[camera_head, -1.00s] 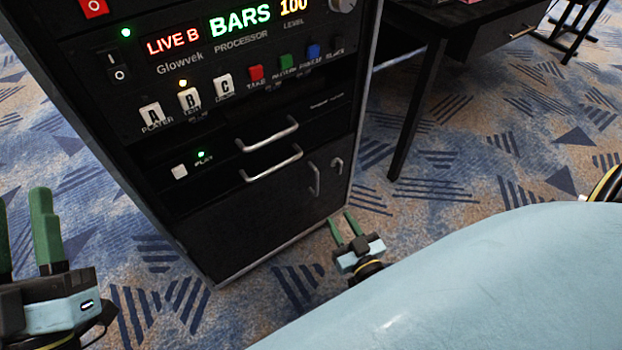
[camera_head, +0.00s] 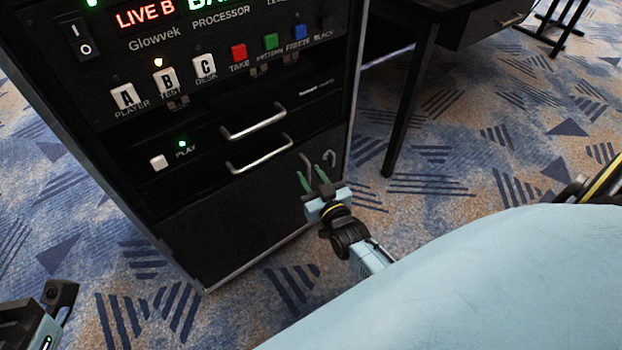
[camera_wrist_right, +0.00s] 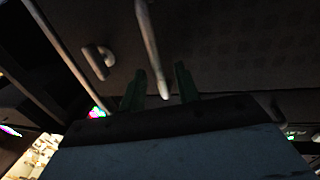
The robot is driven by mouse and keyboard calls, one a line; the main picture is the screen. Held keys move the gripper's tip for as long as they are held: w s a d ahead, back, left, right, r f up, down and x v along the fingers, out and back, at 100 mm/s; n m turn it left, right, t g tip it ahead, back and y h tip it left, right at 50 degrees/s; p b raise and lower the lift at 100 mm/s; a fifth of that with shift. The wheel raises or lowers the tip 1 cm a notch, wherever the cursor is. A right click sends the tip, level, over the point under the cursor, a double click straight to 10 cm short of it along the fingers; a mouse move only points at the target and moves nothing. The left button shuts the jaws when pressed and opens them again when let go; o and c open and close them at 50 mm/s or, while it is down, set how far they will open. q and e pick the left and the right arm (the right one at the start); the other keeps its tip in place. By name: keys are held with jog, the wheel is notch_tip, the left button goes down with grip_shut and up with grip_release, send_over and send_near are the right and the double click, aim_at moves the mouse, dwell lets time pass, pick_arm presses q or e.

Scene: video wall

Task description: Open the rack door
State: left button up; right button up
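The rack door (camera_head: 235,225) is the black lower panel of the rack. It looks closed. It has an upright bar handle (camera_head: 305,160) and a small curved latch handle (camera_head: 328,157) near its right edge. My right gripper (camera_head: 311,174) is open, at the lower end of the bar handle. In the right wrist view the bar handle (camera_wrist_right: 147,40) comes down between its two green fingers (camera_wrist_right: 160,78); I cannot tell the depth. The latch handle (camera_wrist_right: 98,60) lies left of the fingers there. My left gripper (camera_head: 32,322) is partly in view at the lower left; its fingers are not visible.
Two drawers with silver handles (camera_head: 258,153) sit above the door. Buttons, lit displays and a play button (camera_head: 158,162) are higher on the rack. A black desk leg (camera_head: 410,105) stands to the right. Carpet (camera_head: 440,185) is free around the rack's foot.

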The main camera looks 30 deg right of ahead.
jog(key=shift+w, duration=0.1)
grip_shut()
dwell(0.4)
